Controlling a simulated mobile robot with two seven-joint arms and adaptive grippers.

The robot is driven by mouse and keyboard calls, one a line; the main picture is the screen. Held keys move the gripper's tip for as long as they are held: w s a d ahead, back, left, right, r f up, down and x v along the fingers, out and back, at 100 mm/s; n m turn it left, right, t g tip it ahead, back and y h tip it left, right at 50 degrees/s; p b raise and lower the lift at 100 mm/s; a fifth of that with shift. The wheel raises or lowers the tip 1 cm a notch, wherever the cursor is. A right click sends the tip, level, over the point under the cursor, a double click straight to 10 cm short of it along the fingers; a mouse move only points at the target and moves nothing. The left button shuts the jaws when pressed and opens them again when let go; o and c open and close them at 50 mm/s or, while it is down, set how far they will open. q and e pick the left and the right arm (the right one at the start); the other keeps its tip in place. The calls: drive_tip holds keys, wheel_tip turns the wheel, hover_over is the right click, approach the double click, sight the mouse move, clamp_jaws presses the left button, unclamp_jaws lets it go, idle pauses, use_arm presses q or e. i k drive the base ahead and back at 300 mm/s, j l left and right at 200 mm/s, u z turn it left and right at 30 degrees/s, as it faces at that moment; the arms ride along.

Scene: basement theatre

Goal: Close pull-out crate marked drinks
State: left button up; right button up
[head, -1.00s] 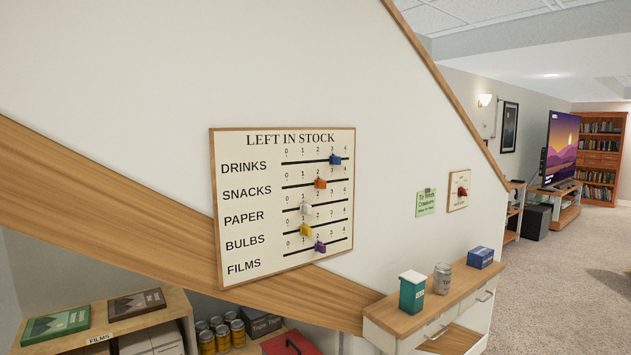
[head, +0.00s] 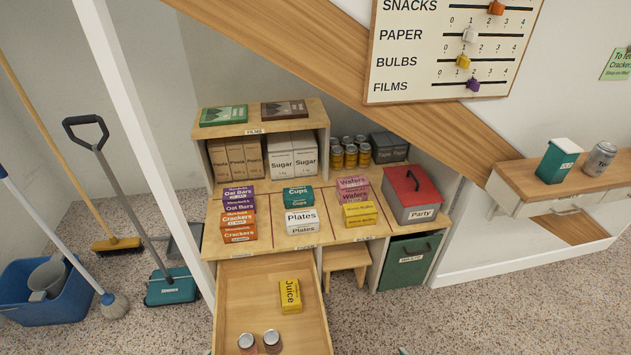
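A wooden pull-out crate (head: 252,292) stands pulled out from under the left part of the shelf unit, toward the bottom of the head view. It holds a yellow Juice carton (head: 290,296) and two cans (head: 247,343) near its front. Its front edge is cut off by the bottom of the picture, and no drinks marking is visible on it.
Snack boxes and plates stand on the counter (head: 262,215) above the crate. A wooden stool (head: 347,257) and green waste bin (head: 405,262) are to its right.

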sight(247, 298)
drive_tip(key=k+j+u, duration=0.15)
drive_tip(key=k, duration=0.45)
drive_tip(key=k+j+u, duration=0.1)
drive_tip(key=k, duration=0.5)
drive_tip(key=i+l, duration=0.1)
drive_tip(key=i, duration=0.45)
